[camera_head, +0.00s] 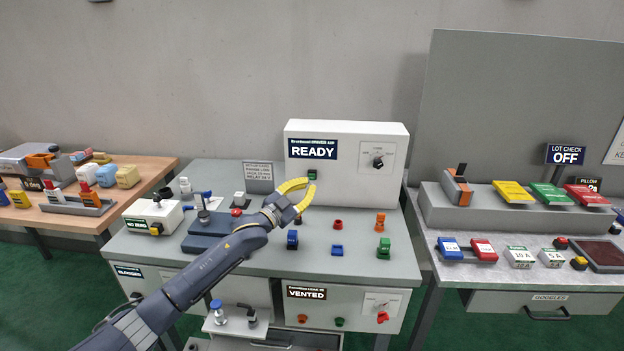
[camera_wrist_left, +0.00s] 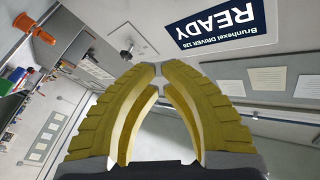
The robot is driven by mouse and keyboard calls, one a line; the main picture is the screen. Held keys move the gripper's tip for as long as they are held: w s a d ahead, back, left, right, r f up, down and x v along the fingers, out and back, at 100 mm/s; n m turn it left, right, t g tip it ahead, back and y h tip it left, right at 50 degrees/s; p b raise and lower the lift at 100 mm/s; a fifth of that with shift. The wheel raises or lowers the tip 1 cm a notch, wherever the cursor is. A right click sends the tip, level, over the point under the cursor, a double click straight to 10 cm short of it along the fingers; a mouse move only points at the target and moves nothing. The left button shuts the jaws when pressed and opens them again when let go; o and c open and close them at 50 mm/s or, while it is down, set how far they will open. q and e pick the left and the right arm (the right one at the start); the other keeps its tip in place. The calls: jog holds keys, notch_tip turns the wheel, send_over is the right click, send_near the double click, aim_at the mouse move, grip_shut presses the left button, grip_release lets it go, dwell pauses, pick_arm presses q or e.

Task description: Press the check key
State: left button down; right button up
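No key with a readable "check" label shows. A green key (camera_head: 312,174) sits on the front of the white driver box (camera_head: 396,152), below its READY display (camera_head: 313,149). My left gripper (camera_head: 312,184) has its yellow curved fingers just below and in front of this key, in line with it; I cannot tell if they touch. In the left wrist view the fingertips (camera_wrist_left: 160,72) come together with nothing held, and the READY display (camera_wrist_left: 232,25) is upside down beyond them. The key is hidden there. A LOT CHECK display reading OFF (camera_head: 565,155) stands at the right station. My right gripper is out of view.
Small coloured knobs, such as a blue one (camera_head: 337,250) and a green one (camera_head: 384,248), stand on the middle bench (camera_head: 360,270). The right table carries yellow (camera_head: 512,192), green (camera_head: 551,194) and red (camera_head: 587,195) keys. A wooden table (camera_head: 140,182) is at left.

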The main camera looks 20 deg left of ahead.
aim_at(312, 177)
pick_arm(q)
jog(key=d+f, duration=0.1)
jog(key=d+f+m+g, duration=0.1)
jog(key=f, duration=0.1)
dwell(0.4)
jog(key=w+a, duration=0.1)
jog(key=w, duration=0.7)
jog(key=shift+w+a, duration=0.25)
jog(key=shift+a, duration=0.1)
jog(key=shift+w, duration=0.2)
dwell(1.4)
jog(key=shift+w, duration=0.25)
jog(key=shift+w+a, duration=0.15)
jog(key=shift+w, duration=0.35)
dwell(1.0)
jog(key=shift+s, duration=0.15)
dwell(0.3)
jog(key=shift+s, duration=0.8)
